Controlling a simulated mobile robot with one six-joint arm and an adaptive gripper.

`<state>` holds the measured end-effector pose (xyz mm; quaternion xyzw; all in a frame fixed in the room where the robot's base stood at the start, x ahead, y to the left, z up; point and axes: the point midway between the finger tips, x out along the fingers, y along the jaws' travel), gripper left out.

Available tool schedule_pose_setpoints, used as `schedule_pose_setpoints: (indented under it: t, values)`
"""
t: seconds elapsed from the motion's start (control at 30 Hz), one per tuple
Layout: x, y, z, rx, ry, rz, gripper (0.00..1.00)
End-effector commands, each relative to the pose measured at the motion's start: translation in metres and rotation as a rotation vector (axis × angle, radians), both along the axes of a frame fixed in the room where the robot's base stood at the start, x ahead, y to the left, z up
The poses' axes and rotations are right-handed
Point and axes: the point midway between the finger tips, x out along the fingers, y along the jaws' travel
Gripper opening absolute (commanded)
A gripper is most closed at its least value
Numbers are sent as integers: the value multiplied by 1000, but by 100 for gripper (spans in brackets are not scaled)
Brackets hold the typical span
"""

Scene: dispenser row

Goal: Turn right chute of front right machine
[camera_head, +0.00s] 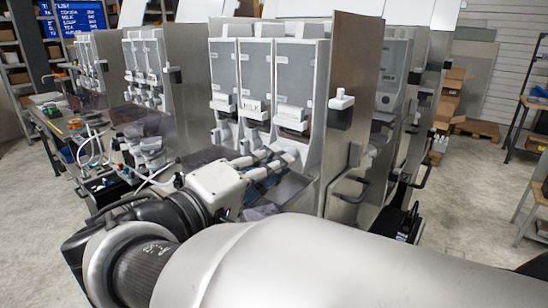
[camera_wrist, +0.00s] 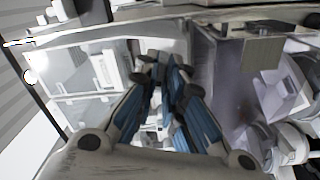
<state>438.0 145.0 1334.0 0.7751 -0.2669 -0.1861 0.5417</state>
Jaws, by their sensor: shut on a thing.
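The front right machine (camera_head: 313,130) is a tall pale cabinet with three grey canisters side by side, each with a white chute block low on its front. The right chute (camera_head: 292,118) is under the rightmost canister. My gripper (camera_head: 283,158) reaches the machine front just below it. In the wrist view, the blue-padded fingers (camera_wrist: 165,75) are nearly together at the tips. The gripper is shut on the lower part of the right chute, which the fingers mostly hide. How far the chute is turned cannot be seen.
A brown side panel (camera_head: 352,75) with a white-topped black box (camera_head: 341,108) bounds the machine on the right. More machines (camera_head: 147,70) stand to the left, beside a cluttered bench (camera_head: 60,125). Open concrete floor (camera_head: 465,200) lies to the right.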

Motion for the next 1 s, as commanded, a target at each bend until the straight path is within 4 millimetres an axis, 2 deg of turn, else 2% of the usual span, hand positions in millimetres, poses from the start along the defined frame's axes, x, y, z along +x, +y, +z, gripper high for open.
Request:
schedule_pose_setpoints:
  t: [1.0]
  values:
    - [0,0,1,744,-583,2,0]
